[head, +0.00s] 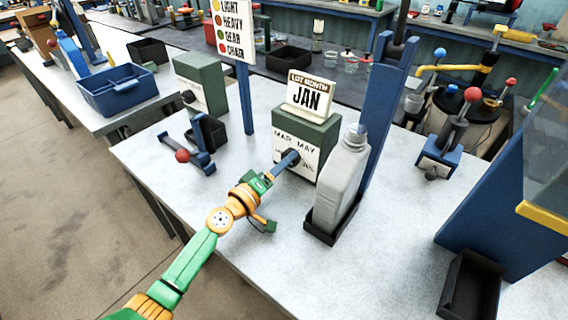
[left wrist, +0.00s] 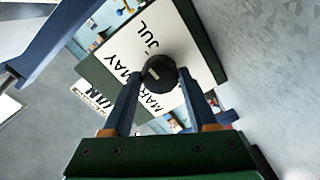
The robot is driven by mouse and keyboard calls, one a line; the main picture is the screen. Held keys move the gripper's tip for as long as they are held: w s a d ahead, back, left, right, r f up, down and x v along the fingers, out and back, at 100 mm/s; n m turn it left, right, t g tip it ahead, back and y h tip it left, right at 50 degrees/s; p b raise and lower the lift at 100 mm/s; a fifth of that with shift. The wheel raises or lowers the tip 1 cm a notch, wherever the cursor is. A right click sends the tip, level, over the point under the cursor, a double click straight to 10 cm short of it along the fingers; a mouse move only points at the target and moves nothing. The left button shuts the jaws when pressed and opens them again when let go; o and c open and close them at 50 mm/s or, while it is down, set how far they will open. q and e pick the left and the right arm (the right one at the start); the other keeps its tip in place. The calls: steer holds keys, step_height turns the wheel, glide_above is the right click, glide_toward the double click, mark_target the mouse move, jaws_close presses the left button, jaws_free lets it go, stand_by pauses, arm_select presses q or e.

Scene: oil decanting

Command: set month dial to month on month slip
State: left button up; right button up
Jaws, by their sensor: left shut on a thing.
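The month slip (head: 308,95) stands on top of a green box (head: 325,135) and reads "LOT MONTH JAN"; part of it shows in the left wrist view (left wrist: 88,97). The box's white front plate (head: 308,160) carries month names; MAR, MAY and JUL are legible in the left wrist view. My left gripper (head: 288,160) reaches the plate and is shut on the black month dial (left wrist: 160,76), one finger on each side. A pale mark shows on the knob's left part; which month it points at I cannot tell. My right gripper is out of view.
A grey jug (head: 345,175) stands in a black tray (head: 322,228) just right of the box. A blue post (head: 387,120) rises behind it. A red-knobbed lever (head: 183,156) and another green box (head: 203,82) are to the left. The table's front is clear.

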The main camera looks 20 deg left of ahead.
arm_select(q)
steer(key=n, duration=0.8)
steer(key=shift+n+p, duration=0.35)
steer(key=shift+n, duration=0.05)
steer(key=n+p, duration=0.1)
steer(key=n, duration=0.3)
steer(key=shift+r+n, duration=0.1)
steer(key=shift+n, duration=0.2)
steer(key=n+p, duration=0.1)
steer(key=n, duration=0.3)
steer(key=n+p, duration=0.1)
steer(key=n, duration=0.4)
steer(key=shift+p, duration=0.4)
steer(key=n+p, duration=0.1)
steer(key=n, duration=0.3)
steer(key=shift+n+p, duration=0.3)
steer(key=shift+p, duration=0.05)
steer(key=n+p, duration=0.1)
steer(key=n, duration=0.3)
steer(key=shift+p, duration=0.3)
steer(key=shift+n+p, duration=0.6)
steer(key=shift+n, duration=1.4)
